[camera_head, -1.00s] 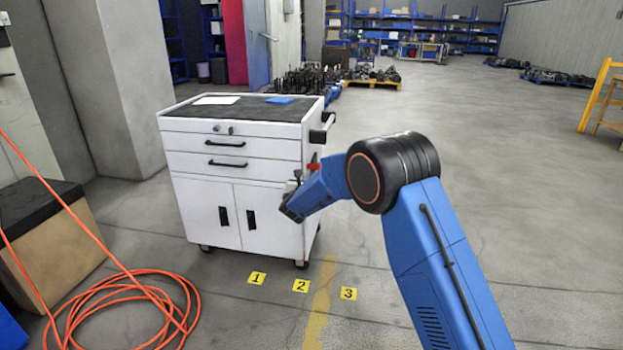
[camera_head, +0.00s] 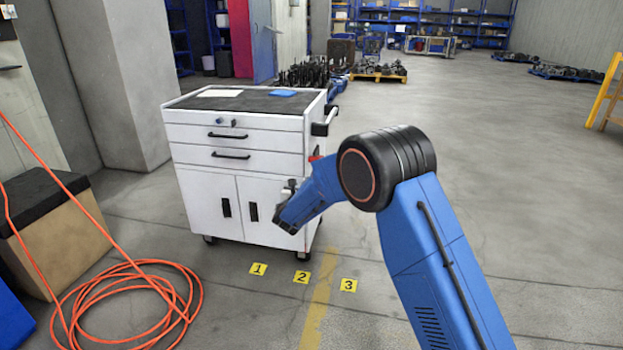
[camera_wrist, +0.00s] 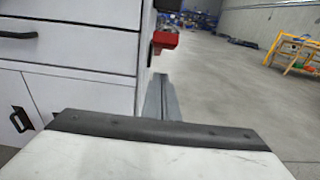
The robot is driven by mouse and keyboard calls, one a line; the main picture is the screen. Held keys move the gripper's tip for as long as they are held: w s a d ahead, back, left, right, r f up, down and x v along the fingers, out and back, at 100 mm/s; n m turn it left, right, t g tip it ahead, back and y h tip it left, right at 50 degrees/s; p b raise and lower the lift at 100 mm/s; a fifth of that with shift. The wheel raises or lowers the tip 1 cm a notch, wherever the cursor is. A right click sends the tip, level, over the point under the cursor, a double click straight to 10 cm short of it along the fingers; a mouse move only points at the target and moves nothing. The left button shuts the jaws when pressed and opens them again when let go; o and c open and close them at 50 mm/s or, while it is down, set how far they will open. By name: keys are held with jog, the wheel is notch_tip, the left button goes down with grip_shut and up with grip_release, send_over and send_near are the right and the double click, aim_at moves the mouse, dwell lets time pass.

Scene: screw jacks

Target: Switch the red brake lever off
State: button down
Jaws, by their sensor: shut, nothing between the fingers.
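The red brake lever (camera_wrist: 166,40) shows in the wrist view at the right side of the white tool cart (camera_wrist: 85,85). It sticks out past the cart's front corner. In the head view only a small red bit of it (camera_head: 315,158) shows above my blue arm link. My gripper (camera_wrist: 162,80) shows in the wrist view as grey fingers pressed together, empty. Its tips point forward beside the cart's corner, below the lever in the picture and apart from it. In the head view I cannot make out the fingers behind my arm.
The cart (camera_head: 205,200) stands on wheels, with paper and a blue item on top. An orange hose (camera_head: 130,310) lies coiled at left near a box (camera_head: 55,230). Yellow floor markers 1, 2 and 3 (camera_head: 302,277) lie in front. The floor to the right is clear.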

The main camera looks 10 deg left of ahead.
jog(key=shift+s+a+r, duration=0.1)
jog(key=shift+s+r, duration=0.05)
jog(key=shift+s, duration=1)
jog(key=shift+s+r, duration=0.1)
jog(key=shift+s, duration=1)
